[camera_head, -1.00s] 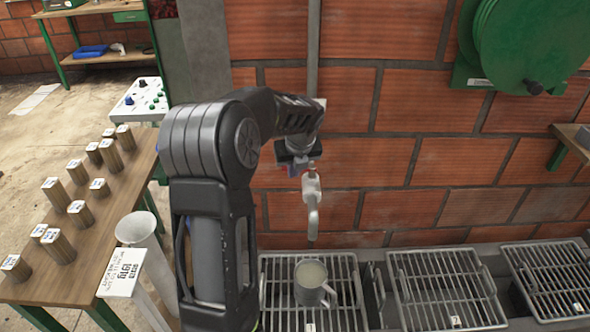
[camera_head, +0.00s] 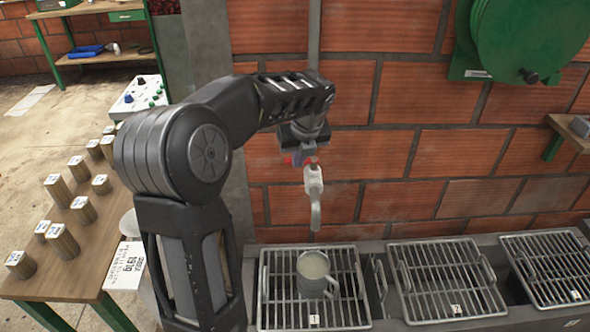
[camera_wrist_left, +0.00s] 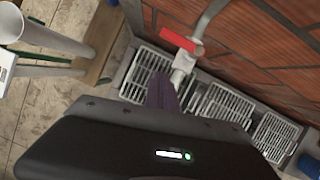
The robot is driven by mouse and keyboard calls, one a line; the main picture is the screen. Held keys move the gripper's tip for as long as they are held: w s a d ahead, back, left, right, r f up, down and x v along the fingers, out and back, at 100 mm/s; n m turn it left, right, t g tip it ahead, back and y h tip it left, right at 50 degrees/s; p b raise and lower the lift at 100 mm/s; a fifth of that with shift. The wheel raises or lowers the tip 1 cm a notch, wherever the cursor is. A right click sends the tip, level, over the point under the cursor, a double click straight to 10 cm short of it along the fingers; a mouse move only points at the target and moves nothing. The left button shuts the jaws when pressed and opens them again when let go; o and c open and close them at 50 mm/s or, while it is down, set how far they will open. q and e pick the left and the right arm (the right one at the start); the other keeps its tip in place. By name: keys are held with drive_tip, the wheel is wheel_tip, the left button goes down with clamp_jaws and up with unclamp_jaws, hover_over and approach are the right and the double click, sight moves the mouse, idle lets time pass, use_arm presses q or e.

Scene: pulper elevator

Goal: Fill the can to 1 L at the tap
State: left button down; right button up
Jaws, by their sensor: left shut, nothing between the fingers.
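The white tap (camera_head: 314,190) hangs from a pipe on the brick wall, its spout pointing down. Its red lever (camera_wrist_left: 179,40) shows clearly in the left wrist view. A metal can (camera_head: 313,274) with a side handle stands upright under the spout on the grate numbered 1 (camera_head: 273,290). Its open top shows a pale greyish inside; I cannot read the level, and no water stream is discernible. My left gripper (camera_head: 299,158) is shut and empty right by the top of the tap and lever; contact cannot be told. My right gripper is not in view.
More grates (camera_head: 440,285) line the trough to the right. A wooden table (camera_head: 85,260) at left holds several labelled wooden cylinders. A green hose reel (camera_head: 520,40) is on the wall. My left arm covers the area left of the tap.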

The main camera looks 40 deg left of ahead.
use_arm(q)
drive_tip(key=v, duration=0.3)
drive_tip(key=shift+s+r, duration=0.2)
drive_tip(key=shift+s, duration=0.1)
drive_tip(key=shift+s, duration=0.1)
